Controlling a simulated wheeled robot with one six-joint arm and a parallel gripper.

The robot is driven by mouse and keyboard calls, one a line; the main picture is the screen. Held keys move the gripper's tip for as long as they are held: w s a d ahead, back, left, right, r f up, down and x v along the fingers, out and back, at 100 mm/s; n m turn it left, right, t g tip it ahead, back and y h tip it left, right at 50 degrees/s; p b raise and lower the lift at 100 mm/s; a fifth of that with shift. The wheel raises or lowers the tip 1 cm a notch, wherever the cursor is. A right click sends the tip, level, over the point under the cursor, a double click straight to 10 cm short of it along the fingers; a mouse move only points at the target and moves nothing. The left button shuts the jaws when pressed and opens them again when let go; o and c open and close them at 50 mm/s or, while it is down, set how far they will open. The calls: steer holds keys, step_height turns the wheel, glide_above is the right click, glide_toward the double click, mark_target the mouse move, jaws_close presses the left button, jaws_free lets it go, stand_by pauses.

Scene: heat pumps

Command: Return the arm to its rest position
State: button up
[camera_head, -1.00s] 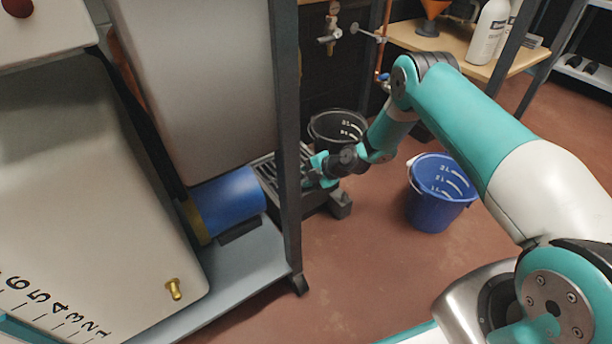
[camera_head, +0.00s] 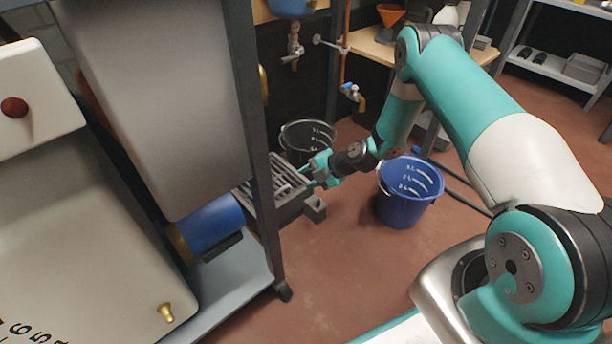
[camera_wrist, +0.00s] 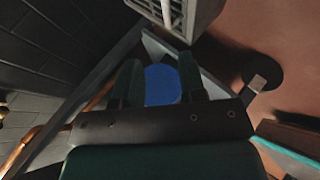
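My arm (camera_head: 470,95), teal and white, rises from the lower right of the head view, bends at an elbow at the top and slopes down to the left. My gripper (camera_head: 318,168) is at its end, low beside the dark slatted unit (camera_head: 275,190), left of the blue bucket. It is too small there to judge its fingers. In the wrist view the two dark green fingers of my gripper (camera_wrist: 160,68) stand apart with nothing held between them. A blue round shape (camera_wrist: 162,87) shows beyond the gap.
A dark metal post (camera_head: 255,130) of the frame holding a blue cylinder (camera_head: 212,226) stands left of my gripper. A blue bucket (camera_head: 408,195) and a black bucket (camera_head: 306,140) stand on the floor. A wooden bench (camera_head: 370,47) is behind. Open brown floor (camera_head: 340,265) lies in front.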

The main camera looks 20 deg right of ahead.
steer(key=s+r+m+g+h, duration=0.1)
steer(key=s+r+m+h, duration=0.1)
steer(key=s+r+m, duration=0.5)
steer(key=r+m+g+h, duration=0.2)
steer(key=r+m, duration=0.2)
steer(key=r, duration=0.8)
steer(key=s+d+r+m+h, duration=0.1)
steer(key=s+r+m+h, duration=0.1)
steer(key=s+r+m, duration=0.4)
steer(key=s+d+r+m+h, duration=0.2)
steer(key=s+r+m, duration=0.3)
steer(key=s, duration=0.4)
steer(key=s+a+r+n+g+y+p, duration=0.25)
steer(key=s+a+r+p, duration=0.35)
steer(key=r, duration=0.3)
steer(key=s+a+r+n+g+y+p, duration=0.1)
steer(key=s+a+r+n+y+p, duration=0.15)
steer(key=s+a+r+p, duration=0.45)
step_height(320, 180, up, 39)
steer(key=w+a+p, duration=0.1)
steer(key=w+p, duration=0.1)
steer(key=p, duration=3.2)
steer(key=shift+a+p, duration=0.2)
steer(key=shift+p, duration=0.15)
steer(key=shift+f, duration=0.1)
